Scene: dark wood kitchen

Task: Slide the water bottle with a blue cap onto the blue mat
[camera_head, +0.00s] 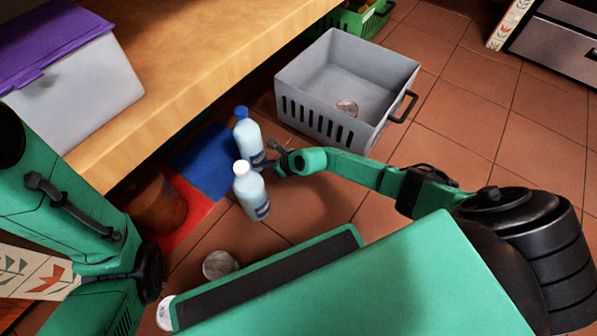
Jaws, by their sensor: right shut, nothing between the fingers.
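The water bottle with a blue cap (247,136) stands upright on the floor, at the right edge of the blue mat (203,160); I cannot tell whether its base overlaps the mat. A similar bottle with a white cap (248,188) stands upright in front of it, nearer to me. My right gripper (263,163) is shut and empty, low on the right side of the blue-capped bottle and behind the white-capped one. I cannot tell whether it touches either bottle. My left arm shows at the left, but its gripper is out of view.
A red mat (196,204) lies beside the blue mat, with a brown pot (158,206) by it. A grey crate (311,90) holding a can (347,107) stands behind my right arm. Another can (217,264) is on the floor. A wooden counter (200,61) overhangs the left.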

